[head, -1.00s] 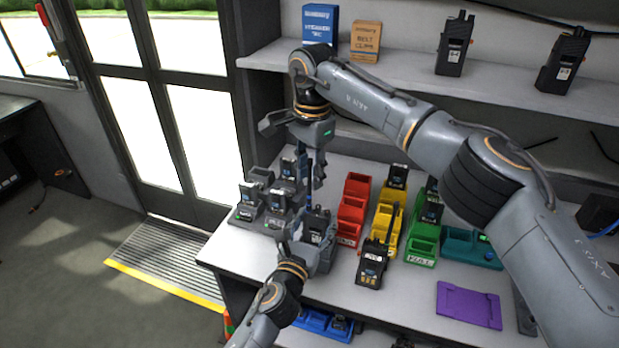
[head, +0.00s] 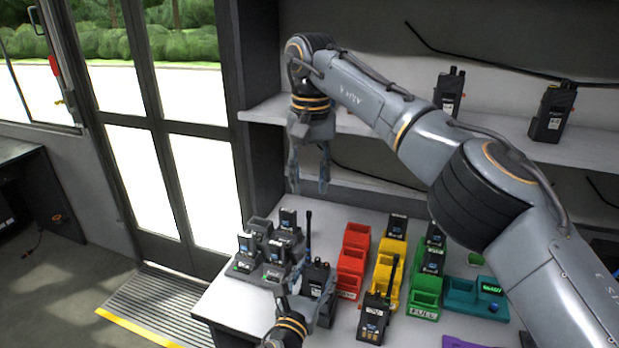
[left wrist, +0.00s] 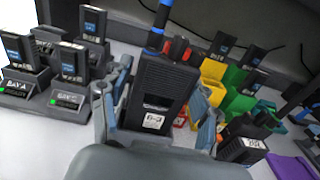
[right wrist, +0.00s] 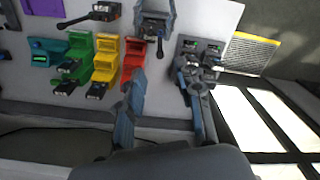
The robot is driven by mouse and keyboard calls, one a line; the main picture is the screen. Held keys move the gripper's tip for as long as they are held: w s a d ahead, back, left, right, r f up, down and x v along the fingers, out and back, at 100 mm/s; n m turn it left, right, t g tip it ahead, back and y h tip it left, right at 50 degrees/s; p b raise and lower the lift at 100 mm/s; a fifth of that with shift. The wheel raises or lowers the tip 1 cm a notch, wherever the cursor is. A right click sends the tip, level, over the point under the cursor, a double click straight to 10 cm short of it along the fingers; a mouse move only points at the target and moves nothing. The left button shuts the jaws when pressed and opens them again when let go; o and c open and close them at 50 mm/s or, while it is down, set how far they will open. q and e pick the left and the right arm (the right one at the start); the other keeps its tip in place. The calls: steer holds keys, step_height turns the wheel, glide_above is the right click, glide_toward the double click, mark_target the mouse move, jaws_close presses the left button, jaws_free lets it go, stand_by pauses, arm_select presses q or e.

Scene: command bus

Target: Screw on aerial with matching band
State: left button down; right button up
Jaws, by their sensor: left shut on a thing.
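My left gripper (head: 306,308) is shut around a black radio (head: 316,279), held upright near the table's front edge. In the left wrist view the radio (left wrist: 156,92) sits between both fingers (left wrist: 156,122). A black aerial with a blue band (left wrist: 155,38) stands upright on the radio's top corner; the aerial (head: 308,232) also shows in the head view. I cannot tell how tightly its base is seated. My right gripper (head: 309,182) is open and empty, pointing down above and behind the aerial; its spread fingers (right wrist: 160,108) also show in the right wrist view.
Grey chargers with radios or batteries (head: 262,252) stand left of the held radio. Red (head: 354,260), yellow (head: 388,268) and green (head: 424,298) bins stand to its right. Another radio with an aerial (head: 375,318) stands in front of them. A teal charger (head: 470,298) is further right. The shelf (head: 400,128) lies behind my right arm.

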mark_target(309, 219)
stand_by(0.4)
step_height(309, 219, down, 12)
steer(key=shift+a+r, duration=0.1)
stand_by(0.4)
jaws_close()
